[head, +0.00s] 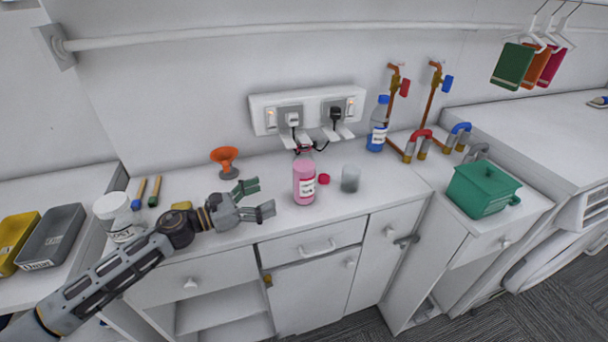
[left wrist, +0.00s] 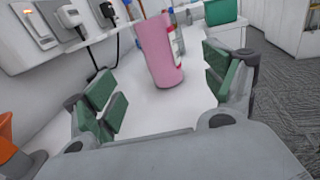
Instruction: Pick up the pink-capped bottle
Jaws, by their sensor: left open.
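A gap shows between fingers and bottle. In the left wrist view the pink bottle (left wrist: 158,52) appears ahead, between the two open fingers, and nothing is held. My right gripper is not in view.
A red cap (head: 323,179) and a grey cup (head: 350,179) stand just right of the bottle. A blue-capped bottle (head: 377,128) is farther back. An orange funnel (head: 225,158) and a white container (head: 113,212) are left. Plugged-in sockets (head: 308,113) are on the wall behind.

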